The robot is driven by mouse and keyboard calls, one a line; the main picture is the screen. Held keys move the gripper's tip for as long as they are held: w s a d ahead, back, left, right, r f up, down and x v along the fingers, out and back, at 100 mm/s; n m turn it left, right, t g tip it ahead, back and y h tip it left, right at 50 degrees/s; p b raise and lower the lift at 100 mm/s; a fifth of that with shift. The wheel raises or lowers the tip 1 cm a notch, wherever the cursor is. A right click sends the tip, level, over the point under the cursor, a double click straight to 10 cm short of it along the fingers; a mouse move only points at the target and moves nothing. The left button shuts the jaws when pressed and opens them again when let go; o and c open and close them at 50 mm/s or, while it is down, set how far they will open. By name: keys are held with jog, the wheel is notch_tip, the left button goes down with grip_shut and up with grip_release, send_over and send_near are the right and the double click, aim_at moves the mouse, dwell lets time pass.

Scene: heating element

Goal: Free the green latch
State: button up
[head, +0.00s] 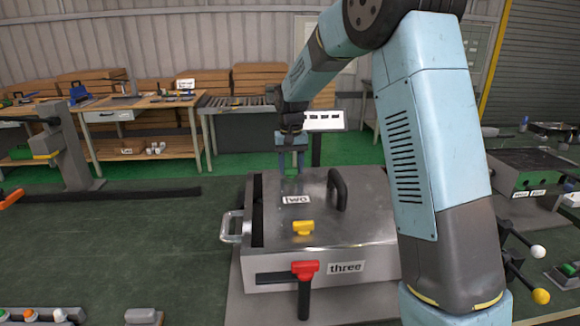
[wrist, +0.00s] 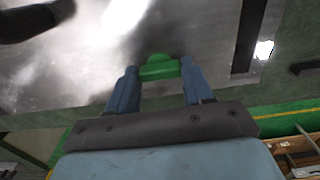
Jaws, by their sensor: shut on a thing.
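The green latch (wrist: 158,68) shows in the wrist view between the tips of my gripper's two blue fingers (wrist: 160,78). My gripper is shut on it. The box lid is down. A yellow latch (head: 303,228) sits on the lid below the label "two". A red latch (head: 305,270) with a dark stem is on the front face beside the label "three".
A black handle (head: 338,188) rises from the lid, and a metal handle (head: 232,227) sticks out on the box's left side. A grey post device (head: 75,150) stands at the left. Ball-tipped levers (head: 538,252) are at the right.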

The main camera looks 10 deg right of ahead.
dwell(0.3)
jog(key=o, duration=1.1)
jog(key=shift+c, duration=0.2)
notch_tip(320, 180, up, 14)
jog(key=shift+f, duration=0.15)
